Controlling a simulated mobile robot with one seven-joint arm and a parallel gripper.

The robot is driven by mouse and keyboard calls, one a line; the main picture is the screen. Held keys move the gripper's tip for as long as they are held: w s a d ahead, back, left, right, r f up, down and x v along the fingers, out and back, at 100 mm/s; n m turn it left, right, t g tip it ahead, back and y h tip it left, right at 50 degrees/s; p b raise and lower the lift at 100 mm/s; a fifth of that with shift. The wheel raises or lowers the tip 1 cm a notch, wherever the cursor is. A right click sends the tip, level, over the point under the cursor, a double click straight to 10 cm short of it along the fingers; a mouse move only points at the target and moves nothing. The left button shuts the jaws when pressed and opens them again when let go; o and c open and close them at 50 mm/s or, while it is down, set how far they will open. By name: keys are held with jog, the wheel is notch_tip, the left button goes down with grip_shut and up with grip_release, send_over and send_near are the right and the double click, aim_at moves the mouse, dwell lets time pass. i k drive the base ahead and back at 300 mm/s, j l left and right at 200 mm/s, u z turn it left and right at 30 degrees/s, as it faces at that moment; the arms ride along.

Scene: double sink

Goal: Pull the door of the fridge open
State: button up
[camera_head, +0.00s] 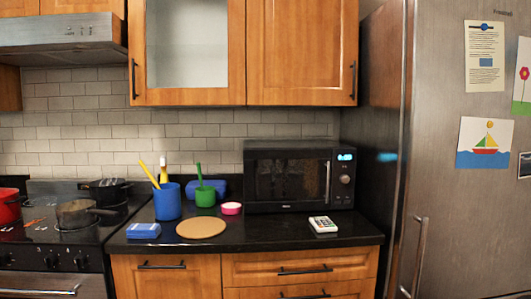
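The fridge (450,195) is a tall brushed-metal unit filling the right side of the head view. Its door looks shut. A vertical bar handle (421,258) sits low near the door's left edge, its lower end close to the bottom of the picture. A drawing of a sailboat (485,142), a printed note (485,56) and a flower drawing (523,75) are stuck on the door. The fridge's right edge and lower part are out of the picture. My gripper is not in view.
A black counter (270,230) left of the fridge holds a microwave (292,176), a blue cup (167,202), a green cup (205,196), a round board (201,228) and a white calculator-like object (323,224). A stove (55,250) with pots stands at far left. The floor is not visible.

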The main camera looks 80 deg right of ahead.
aim_at(460, 233)
jog(key=z, duration=3.9)
jog(key=i+l+u, duration=0.1)
jog(key=i+l, duration=0.35)
jog(key=l, duration=0.1)
